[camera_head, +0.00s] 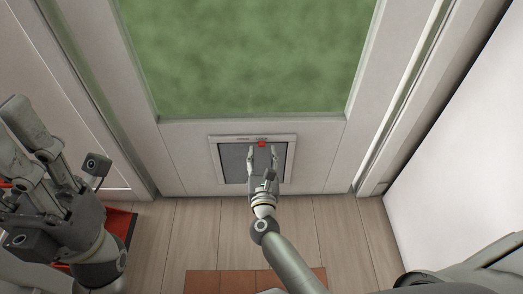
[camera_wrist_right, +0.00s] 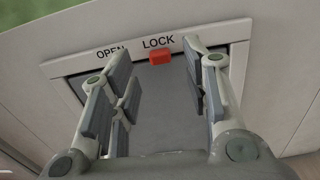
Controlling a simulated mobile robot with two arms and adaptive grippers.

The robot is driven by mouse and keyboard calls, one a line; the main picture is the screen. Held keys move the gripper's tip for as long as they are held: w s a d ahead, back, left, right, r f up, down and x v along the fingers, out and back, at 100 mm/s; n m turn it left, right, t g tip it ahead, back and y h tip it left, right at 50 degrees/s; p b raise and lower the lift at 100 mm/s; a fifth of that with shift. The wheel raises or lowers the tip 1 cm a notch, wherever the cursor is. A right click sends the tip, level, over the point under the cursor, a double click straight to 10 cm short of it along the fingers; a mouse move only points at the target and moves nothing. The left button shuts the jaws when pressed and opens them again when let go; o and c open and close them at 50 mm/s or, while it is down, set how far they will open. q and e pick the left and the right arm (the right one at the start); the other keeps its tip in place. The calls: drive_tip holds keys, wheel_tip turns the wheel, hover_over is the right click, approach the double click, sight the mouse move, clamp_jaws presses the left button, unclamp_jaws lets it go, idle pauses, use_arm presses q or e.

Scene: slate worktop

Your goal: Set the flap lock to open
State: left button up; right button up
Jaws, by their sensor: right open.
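The pet flap (camera_head: 233,163) is a grey panel in a pale frame, low in the white door. Its lock is a small red slider (camera_head: 262,143) on the top of the frame. In the right wrist view the red slider (camera_wrist_right: 160,58) sits under the word LOCK, to the right of the word OPEN. My right gripper (camera_head: 262,153) is open in front of the flap, its fingers pointing at the lock. In the wrist view its fingers stand on either side of the slider; I cannot tell whether they touch it. My left gripper (camera_head: 55,150) is at the left, away from the flap.
The door has a large green-looking glass pane (camera_head: 250,55) above the flap. A red and black tray (camera_head: 120,226) lies on the wooden floor at the left, partly hidden by my left arm. A reddish-brown mat (camera_head: 215,282) lies at the bottom. A white panel (camera_head: 455,150) stands at the right.

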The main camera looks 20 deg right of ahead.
sight(262, 146)
drive_tip(key=shift+x, duration=1.6)
clamp_jaws()
